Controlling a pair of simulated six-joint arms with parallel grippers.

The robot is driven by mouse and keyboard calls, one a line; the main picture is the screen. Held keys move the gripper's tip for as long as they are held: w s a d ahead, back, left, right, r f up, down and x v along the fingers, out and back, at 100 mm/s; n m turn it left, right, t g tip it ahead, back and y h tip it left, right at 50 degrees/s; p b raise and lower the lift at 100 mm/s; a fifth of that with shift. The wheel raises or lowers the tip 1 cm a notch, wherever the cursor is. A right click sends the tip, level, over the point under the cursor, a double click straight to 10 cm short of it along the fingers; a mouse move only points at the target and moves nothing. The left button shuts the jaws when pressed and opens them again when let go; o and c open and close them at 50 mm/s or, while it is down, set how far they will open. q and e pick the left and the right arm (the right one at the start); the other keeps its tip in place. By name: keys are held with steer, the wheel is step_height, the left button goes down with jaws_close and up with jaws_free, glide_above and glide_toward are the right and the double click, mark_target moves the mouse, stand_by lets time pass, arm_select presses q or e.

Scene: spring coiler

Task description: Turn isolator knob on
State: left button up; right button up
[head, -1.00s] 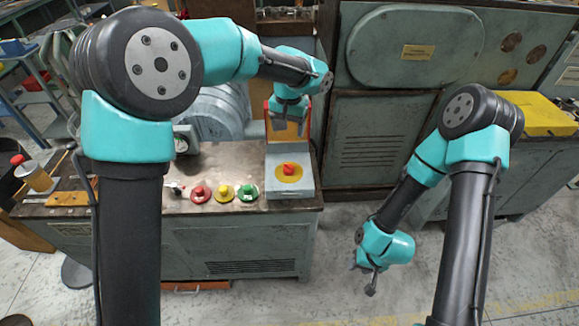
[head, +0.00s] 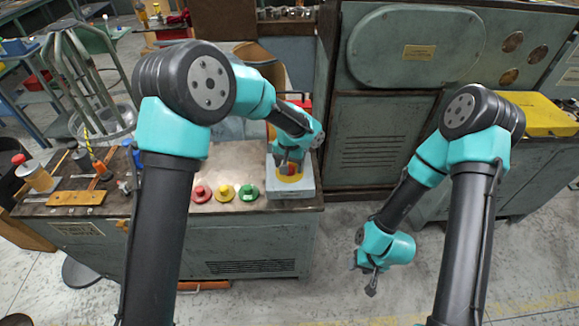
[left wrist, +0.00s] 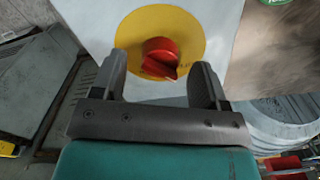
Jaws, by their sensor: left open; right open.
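The isolator knob (left wrist: 160,57) is red and sits on a round yellow plate (left wrist: 190,27) on a grey box. In the head view the box (head: 290,190) stands at the right end of the bench, and the knob is largely hidden by my left gripper (head: 291,160). In the left wrist view the open jaws of my left gripper (left wrist: 160,72) stand on either side of the knob, with visible gaps; I see no contact. The knob's pointer ridge slants toward the lower right there. My right gripper (head: 369,277) hangs open and empty over the floor, right of the bench.
Red (head: 201,193), yellow (head: 225,192) and green (head: 248,192) push buttons line the bench's front edge, left of the box. A large grey cabinet (head: 375,140) stands behind. Loose tools and an orange block (head: 76,198) lie at the bench's left end.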

arm_select(q)
steer(key=shift+f, duration=0.65)
steer(key=c, duration=0.9)
